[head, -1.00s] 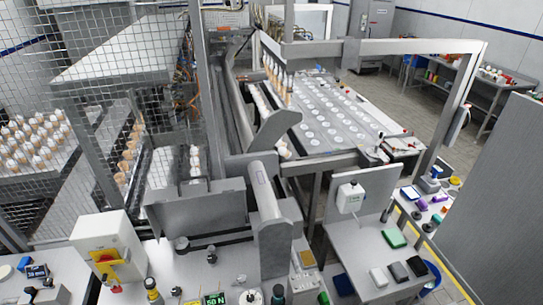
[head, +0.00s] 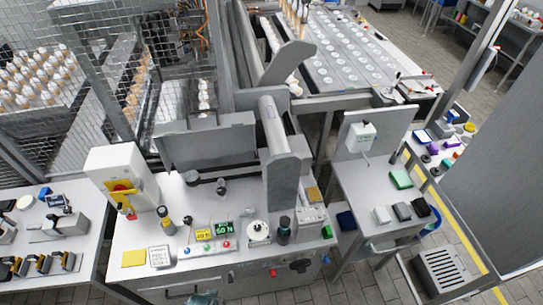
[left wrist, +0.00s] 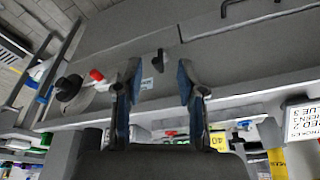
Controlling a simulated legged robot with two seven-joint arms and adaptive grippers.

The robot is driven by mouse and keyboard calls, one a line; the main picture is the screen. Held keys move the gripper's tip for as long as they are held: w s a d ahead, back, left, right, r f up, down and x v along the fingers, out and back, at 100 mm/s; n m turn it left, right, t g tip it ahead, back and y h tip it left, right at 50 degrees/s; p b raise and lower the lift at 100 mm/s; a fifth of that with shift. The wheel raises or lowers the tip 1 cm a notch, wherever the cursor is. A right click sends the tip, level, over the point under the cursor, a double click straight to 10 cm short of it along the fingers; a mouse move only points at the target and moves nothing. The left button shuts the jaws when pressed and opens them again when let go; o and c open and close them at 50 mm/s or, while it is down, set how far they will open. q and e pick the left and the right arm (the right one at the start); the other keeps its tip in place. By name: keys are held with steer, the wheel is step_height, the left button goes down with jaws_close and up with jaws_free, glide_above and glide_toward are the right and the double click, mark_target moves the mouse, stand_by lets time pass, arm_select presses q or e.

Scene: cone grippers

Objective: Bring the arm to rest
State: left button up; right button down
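My left gripper (left wrist: 157,92) shows in the left wrist view with its two blue-padded fingers well apart. Nothing is between the fingers. Beyond them is the grey front of the workbench, which appears upside down, with a dark knob (left wrist: 68,88) and a red button (left wrist: 97,75). In the head view a small bluish shape (head: 203,298) shows at the bottom edge, in front of the bench. It looks like the tip of my left gripper, but most of it is cut off. My right gripper is in neither view.
The workbench (head: 140,232) holds a switch box (head: 122,178), a green display (head: 224,228) and small fixtures. A side table (head: 360,215) stands right, a table with grippers (head: 45,250) left.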

arm_select(q)
steer(key=s+f+g+b, duration=0.1)
steer(key=s+f+b, duration=0.15)
steer(key=f, duration=1.05)
steer(key=s+f+b, duration=0.1)
steer(key=s+f, duration=0.3)
steer(key=f, duration=0.8)
steer(key=s+a+f+g+b, duration=0.1)
steer(key=s+a+f+b, duration=0.2)
steer(key=s+f, duration=1)
steer(key=shift+s+a+f, duration=0.2)
steer(key=shift+s+f, duration=0.1)
steer(key=shift+s, duration=0.55)
